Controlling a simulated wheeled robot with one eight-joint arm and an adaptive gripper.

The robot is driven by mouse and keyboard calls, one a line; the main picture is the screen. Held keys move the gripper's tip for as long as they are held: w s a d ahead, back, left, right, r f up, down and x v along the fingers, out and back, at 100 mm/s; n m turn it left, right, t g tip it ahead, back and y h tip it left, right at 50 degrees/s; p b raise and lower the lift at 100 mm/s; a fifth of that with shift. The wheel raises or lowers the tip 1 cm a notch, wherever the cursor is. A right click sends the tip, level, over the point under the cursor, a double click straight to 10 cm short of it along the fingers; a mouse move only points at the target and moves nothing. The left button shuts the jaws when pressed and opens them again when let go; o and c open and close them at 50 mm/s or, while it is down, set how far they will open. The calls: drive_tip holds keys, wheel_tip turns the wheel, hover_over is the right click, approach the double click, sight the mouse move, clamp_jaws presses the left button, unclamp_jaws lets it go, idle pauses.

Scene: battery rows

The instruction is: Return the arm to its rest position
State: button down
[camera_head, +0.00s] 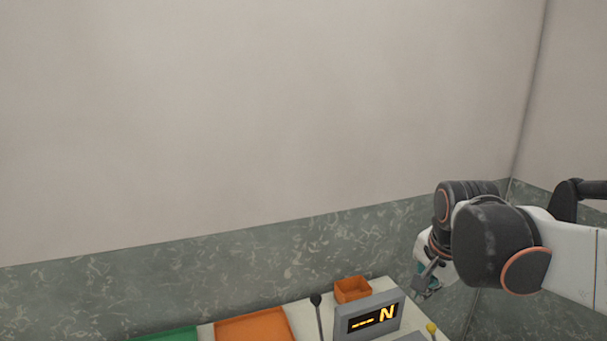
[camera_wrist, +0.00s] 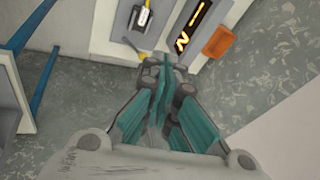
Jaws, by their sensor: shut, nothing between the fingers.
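My arm reaches in from the right edge in the head view, bent at a dark joint. My gripper (camera_head: 428,286) hangs at its end, just right of the table's right end, partly hidden by the arm. In the wrist view my gripper (camera_wrist: 163,72) has its teal fingers together, with nothing between them. The fingertips point toward the edge of the white table (camera_wrist: 178,40) and appear apart from it.
A grey display (camera_head: 370,316) with lit characters stands on the table. Behind it is an orange box (camera_head: 352,289). An orange tray (camera_head: 254,327), a green tray (camera_head: 165,335), a black-knobbed lever (camera_head: 317,309) and a yellow knob (camera_head: 431,328) are nearby. A wall rises behind.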

drive_tip(key=s+a+f+n+t, duration=0.1)
drive_tip(key=s+a+n, duration=0.1)
drive_tip(key=s+n, duration=0.4)
drive_tip(key=s+a+f+n+t, duration=0.2)
drive_tip(key=s+n, duration=0.4)
drive_tip(key=s, duration=0.2)
drive_tip(key=shift+s+a+f+y+b, duration=0.15)
drive_tip(key=shift+s+f+y+b, duration=0.1)
drive_tip(key=shift+y+b, duration=0.1)
